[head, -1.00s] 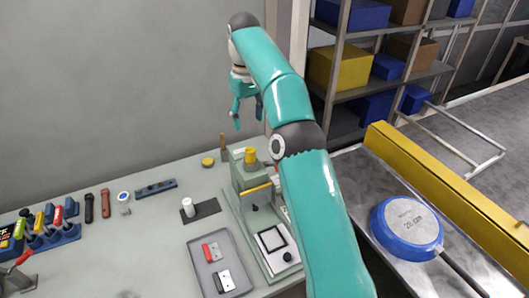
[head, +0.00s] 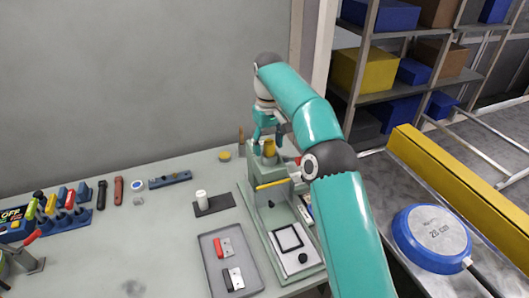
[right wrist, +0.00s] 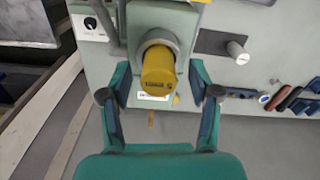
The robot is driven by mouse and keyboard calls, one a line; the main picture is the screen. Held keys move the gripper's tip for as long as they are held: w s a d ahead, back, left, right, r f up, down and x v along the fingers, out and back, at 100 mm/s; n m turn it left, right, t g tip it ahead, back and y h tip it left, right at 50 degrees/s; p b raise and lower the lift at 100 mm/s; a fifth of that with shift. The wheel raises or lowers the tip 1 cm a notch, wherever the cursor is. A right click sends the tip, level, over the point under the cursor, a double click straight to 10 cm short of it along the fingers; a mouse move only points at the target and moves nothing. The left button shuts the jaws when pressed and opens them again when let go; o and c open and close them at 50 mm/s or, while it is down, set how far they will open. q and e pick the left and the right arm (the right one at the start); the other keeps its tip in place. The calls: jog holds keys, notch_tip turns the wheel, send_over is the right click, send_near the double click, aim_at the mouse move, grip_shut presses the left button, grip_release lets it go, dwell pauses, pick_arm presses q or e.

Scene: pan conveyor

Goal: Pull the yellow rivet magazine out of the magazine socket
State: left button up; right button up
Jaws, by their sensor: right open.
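The yellow rivet magazine (head: 269,148) stands upright in the top of the grey-green press on the bench. In the right wrist view the magazine (right wrist: 158,72) shows its round yellow end with a small label, and its far part sits in the grey ring of the magazine socket (right wrist: 150,40). My right gripper (head: 268,136) is open just over the magazine. In the right wrist view the fingers of my right gripper (right wrist: 160,94) are on either side of the magazine, with a gap on both sides. My left gripper is not in view.
The press (head: 258,178) has a yellow bar on its front. A grey tray (head: 213,244) with red and dark parts and a white cylinder (head: 201,196) stand nearby. A yellow disc (head: 224,156) lies left of the press. A blue pan (head: 432,236) is on the conveyor at right.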

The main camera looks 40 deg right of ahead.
jog(key=shift+c, duration=0.3)
jog(key=c, duration=1.1)
